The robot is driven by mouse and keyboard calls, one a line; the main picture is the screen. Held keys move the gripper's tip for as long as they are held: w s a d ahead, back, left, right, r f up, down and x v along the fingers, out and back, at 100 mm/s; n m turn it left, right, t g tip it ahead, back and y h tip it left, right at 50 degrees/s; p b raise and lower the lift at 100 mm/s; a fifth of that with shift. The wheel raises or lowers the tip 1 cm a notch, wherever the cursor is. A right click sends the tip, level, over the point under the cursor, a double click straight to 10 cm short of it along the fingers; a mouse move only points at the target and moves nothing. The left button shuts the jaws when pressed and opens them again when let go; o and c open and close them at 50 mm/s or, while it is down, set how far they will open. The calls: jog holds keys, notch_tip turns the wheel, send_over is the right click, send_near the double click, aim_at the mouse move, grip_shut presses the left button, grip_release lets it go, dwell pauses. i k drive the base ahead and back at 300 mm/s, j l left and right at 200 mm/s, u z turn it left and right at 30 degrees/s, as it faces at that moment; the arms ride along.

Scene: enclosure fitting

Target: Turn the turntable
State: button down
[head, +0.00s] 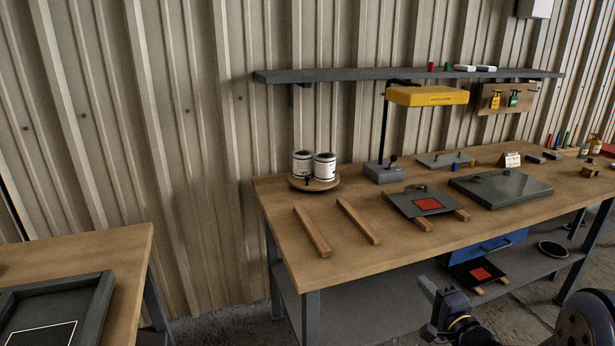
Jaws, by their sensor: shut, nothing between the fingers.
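The turntable (314,185) is a round wooden disc at the back left corner of the long workbench. Two white cans (303,164) with dark rims and printed labels stand on it side by side, and a small dark piece shows at their foot. My gripper (428,288) is low in front of the bench, at the bottom of the picture. It is shut and empty, well to the right of the turntable, below it and apart from it.
Two wooden strips (312,232) lie on the bench in front of the turntable. A lamp with a yellow head (428,96) stands to the right. A dark plate with a red square (420,202) and a grey slab (500,187) lie farther right. A shelf (350,76) hangs above.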

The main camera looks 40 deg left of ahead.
aim_at(309, 183)
jog(key=i+j, duration=0.25)
jog(key=j, duration=0.2)
jog(key=i+j+u, duration=0.15)
jog(key=j, duration=0.3)
jog(key=i+j, duration=0.4)
jog(key=i+j+u, duration=0.1)
jog(key=i+j, duration=0.15)
jog(key=j, duration=0.2)
